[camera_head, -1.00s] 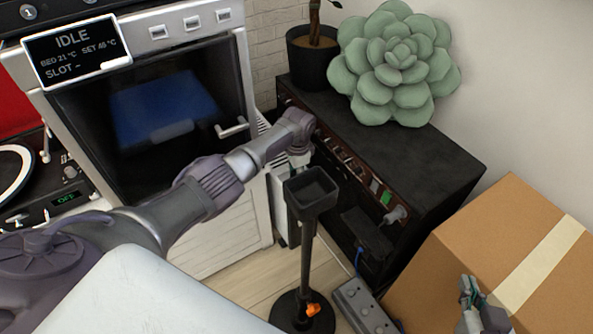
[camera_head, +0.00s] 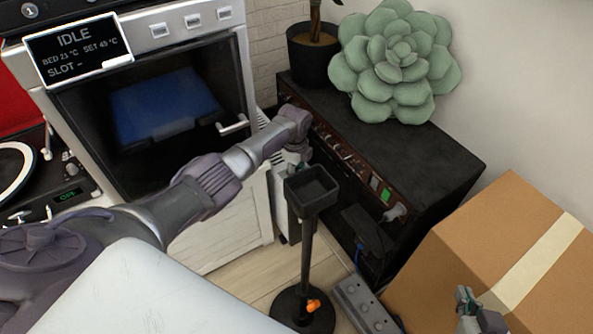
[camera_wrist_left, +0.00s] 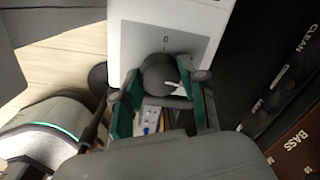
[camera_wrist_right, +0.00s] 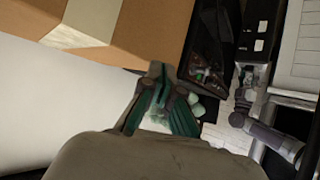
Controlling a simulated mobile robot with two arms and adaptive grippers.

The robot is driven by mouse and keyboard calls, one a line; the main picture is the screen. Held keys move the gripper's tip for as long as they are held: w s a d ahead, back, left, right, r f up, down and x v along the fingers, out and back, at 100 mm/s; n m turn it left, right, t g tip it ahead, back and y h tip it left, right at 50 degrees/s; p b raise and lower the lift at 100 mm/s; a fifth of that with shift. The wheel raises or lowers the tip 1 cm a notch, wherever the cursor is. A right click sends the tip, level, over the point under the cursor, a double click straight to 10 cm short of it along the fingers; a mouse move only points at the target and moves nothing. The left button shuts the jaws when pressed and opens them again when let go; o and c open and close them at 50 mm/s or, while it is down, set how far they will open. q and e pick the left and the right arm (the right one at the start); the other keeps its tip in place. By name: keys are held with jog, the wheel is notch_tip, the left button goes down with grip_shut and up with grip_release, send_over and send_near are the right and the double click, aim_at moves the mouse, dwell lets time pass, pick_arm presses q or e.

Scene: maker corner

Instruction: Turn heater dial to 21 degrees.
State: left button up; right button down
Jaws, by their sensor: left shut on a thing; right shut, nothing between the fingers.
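The heater is a narrow white unit (camera_head: 281,205) between the oven and the black cabinet in the head view. The left wrist view shows its white panel (camera_wrist_left: 205,22) with a dark round dial (camera_wrist_left: 158,72) bearing a pale pointer mark. My left gripper (camera_wrist_left: 160,88) is shut around the dial, one finger on each side. In the head view the left gripper (camera_head: 297,160) is small and partly hidden behind the black tray stand. The dial's degree marks are too small to read. My right gripper (camera_head: 466,298) is shut and empty, over the cardboard box.
A black tray on a stand (camera_head: 311,188) rises close in front of the left gripper. The black cabinet (camera_head: 420,165) with knobs stands to the right, with a succulent (camera_head: 395,60) on it. A cardboard box (camera_head: 440,255) and power strip (camera_head: 362,305) are at lower right. The oven (camera_head: 180,110) is left.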

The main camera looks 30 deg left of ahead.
pick_arm(q)
jog(key=shift+f+m, duration=0.1)
jog(key=shift+m, duration=0.9)
jog(key=m+b, duration=0.2)
jog(key=m, duration=0.5)
jog(key=m+b, duration=0.1)
jog(key=m, duration=0.2)
jog(key=m+b, duration=0.1)
jog(key=m, duration=0.2)
jog(key=shift+w+g+h+b, duration=0.1)
jog(key=shift+g+h+b, duration=0.2)
jog(key=shift+b, duration=0.1)
jog(key=shift+m, duration=0.9)
pick_arm(e)
jog(key=a+r+t+y, duration=0.3)
jog(key=r+t, duration=1)
jog(key=r, duration=0.6)
jog(key=shift+w+a+r+n+t+y, duration=0.15)
jog(key=shift+w+r+n+t+y, duration=0.2)
jog(key=shift+y, duration=0.35)
pick_arm(q)
jog(key=o, duration=1.1)
jog(key=shift+o, duration=0.2)
